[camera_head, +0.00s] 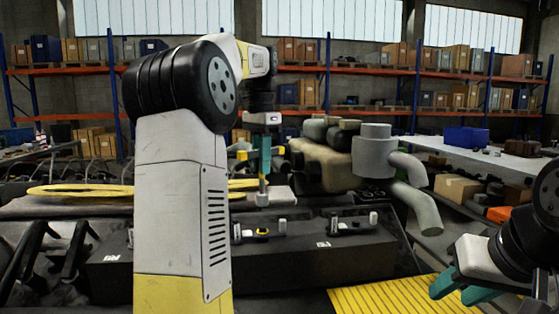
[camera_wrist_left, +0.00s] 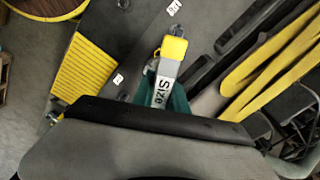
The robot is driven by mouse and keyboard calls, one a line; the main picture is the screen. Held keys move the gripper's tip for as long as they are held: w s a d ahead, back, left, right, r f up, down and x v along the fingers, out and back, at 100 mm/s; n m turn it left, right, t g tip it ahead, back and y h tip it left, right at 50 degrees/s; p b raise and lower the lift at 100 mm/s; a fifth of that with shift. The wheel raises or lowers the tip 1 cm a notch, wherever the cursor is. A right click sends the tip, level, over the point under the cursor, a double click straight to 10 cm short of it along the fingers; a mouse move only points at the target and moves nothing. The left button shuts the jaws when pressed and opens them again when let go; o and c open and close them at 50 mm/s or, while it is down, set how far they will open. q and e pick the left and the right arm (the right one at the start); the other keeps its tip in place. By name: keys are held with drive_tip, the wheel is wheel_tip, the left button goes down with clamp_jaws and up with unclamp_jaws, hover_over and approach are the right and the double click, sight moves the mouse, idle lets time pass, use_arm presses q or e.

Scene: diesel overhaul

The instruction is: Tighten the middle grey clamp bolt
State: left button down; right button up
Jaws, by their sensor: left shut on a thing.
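My left gripper (camera_head: 262,160) hangs above the dark engine block, pointing down, with its teal fingers shut on a tool. The tool's light grey lower end (camera_head: 262,199) shows below the fingers. In the left wrist view the tool (camera_wrist_left: 163,88) has a grey body marked "Size" and a yellow end, between the teal fingers (camera_wrist_left: 178,100). Small grey clamp parts (camera_head: 283,228) with a yellow piece (camera_head: 262,232) between them sit on the block below the tool. I cannot tell which is the middle bolt, or whether the tool touches it. My right gripper (camera_head: 461,289) is open and empty at lower right.
The dark block (camera_head: 350,256) carries white labels and another clamp group (camera_head: 352,225) to the right. A grey pipe (camera_head: 375,150) stands behind it. A yellow ribbed platform (camera_head: 385,299) lies in front. Yellow rings (camera_head: 80,191) lie at left.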

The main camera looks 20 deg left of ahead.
sight(262, 194)
use_arm(q)
drive_tip(key=n, duration=0.4)
drive_tip(key=shift+f+n, duration=0.3)
drive_tip(key=shift+n, duration=0.1)
drive_tip(key=n, duration=0.4)
drive_tip(key=shift+f+n, duration=0.3)
drive_tip(key=n, duration=0.4)
drive_tip(key=shift+f+n, duration=0.3)
drive_tip(key=n, duration=0.4)
drive_tip(key=shift+f, duration=1.9)
drive_tip(key=shift+f, duration=0.1)
